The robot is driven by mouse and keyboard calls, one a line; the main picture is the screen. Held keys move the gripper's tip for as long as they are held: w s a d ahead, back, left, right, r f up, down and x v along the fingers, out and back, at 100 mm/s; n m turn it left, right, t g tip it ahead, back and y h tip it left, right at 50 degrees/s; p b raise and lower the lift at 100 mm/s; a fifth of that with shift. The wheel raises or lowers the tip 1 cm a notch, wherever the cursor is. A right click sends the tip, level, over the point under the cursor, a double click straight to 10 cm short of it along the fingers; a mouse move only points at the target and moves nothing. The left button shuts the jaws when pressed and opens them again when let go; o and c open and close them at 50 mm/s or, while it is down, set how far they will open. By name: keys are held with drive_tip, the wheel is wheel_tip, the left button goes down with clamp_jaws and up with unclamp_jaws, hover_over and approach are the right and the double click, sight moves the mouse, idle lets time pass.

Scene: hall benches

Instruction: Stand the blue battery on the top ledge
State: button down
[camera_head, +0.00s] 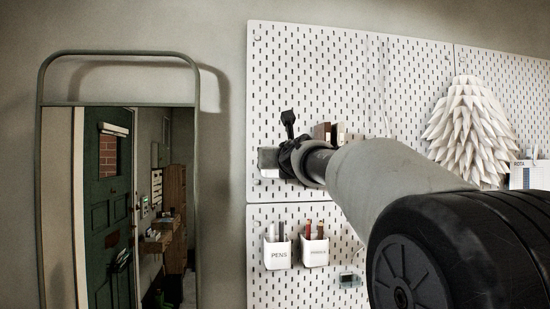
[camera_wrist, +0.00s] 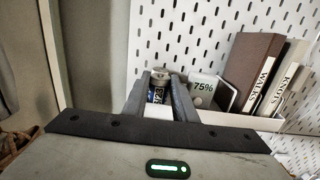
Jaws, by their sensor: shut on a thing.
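In the wrist view, my gripper (camera_wrist: 160,82) is shut on a small upright cylinder with a dark bluish body and a pale metallic top, the blue battery (camera_wrist: 157,95). The fingers hide its sides and its lower end is hard to see. The white top ledge (camera_wrist: 240,119) runs along the pegboard to the right; I cannot tell whether the battery touches it. In the head view, my gripper (camera_head: 283,155) is at the left end of the ledge (camera_head: 269,174), and the battery cannot be made out there.
On the ledge stand a white 75% card (camera_wrist: 203,88), a brown WALKS book (camera_wrist: 252,70) and a KNOTS book (camera_wrist: 283,80). Below hang a PENS cup (camera_head: 278,254) and another cup (camera_head: 315,251). A mirror (camera_head: 120,200) is at left; a white spiky lamp (camera_head: 469,130) is at right.

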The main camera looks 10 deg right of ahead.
drive_tip(key=c, duration=1.4)
unclamp_jaws()
drive_tip(key=shift+o, duration=0.2)
drive_tip(key=shift+s, duration=0.1)
